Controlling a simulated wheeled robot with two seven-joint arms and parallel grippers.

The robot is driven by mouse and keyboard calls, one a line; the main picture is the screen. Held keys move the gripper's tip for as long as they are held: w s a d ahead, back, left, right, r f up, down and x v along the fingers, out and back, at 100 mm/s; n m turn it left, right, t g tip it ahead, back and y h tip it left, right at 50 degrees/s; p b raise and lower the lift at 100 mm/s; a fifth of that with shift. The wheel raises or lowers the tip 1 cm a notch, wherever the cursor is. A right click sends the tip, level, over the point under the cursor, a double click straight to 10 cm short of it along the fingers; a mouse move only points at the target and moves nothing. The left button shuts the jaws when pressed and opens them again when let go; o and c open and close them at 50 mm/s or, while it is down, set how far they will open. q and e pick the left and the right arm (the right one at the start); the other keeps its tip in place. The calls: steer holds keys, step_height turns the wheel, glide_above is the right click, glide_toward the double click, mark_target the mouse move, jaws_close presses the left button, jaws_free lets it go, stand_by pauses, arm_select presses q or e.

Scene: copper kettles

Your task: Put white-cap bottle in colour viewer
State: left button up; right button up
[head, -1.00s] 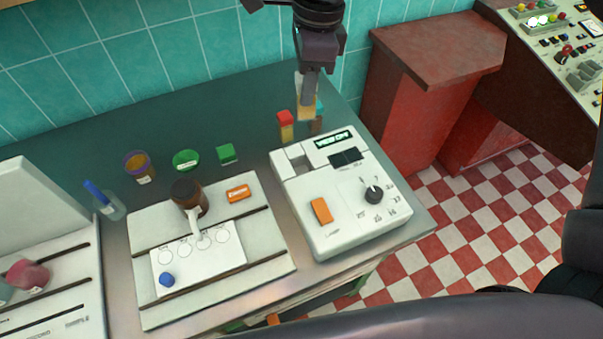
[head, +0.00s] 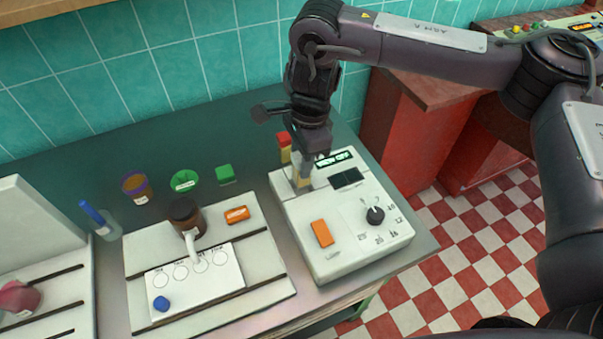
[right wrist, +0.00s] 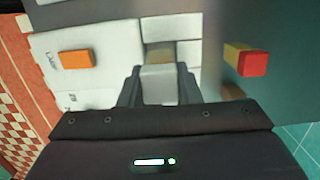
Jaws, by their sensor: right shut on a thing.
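The colour viewer (head: 345,225) is a white box on the counter with an orange lamp button, a dark dial and a lit display; it also shows in the right wrist view (right wrist: 105,58). My right gripper (head: 306,166) points down over the viewer's back left corner, where its slot is. It is shut on the white-cap bottle (head: 301,179), which has yellowish contents. In the right wrist view, its white cap (right wrist: 158,85) is between the fingers. The bottle is upright at the slot; how deep it sits is hidden. My left gripper is not in view.
A red-and-yellow bottle (head: 284,147) stands close behind the viewer. A white tray (head: 215,290) with a brown bottle (head: 187,217) and an orange block (head: 237,214) lies to the left. Green (head: 185,180) and purple-rimmed (head: 136,187) containers stand behind it.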

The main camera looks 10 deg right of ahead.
step_height(320, 180, down, 4)
steer(key=shift+f, duration=0.45)
steer(key=shift+f+b, duration=0.2)
steer(key=shift+b, duration=0.1)
steer(key=o, duration=1)
steer(key=shift+r, duration=0.1)
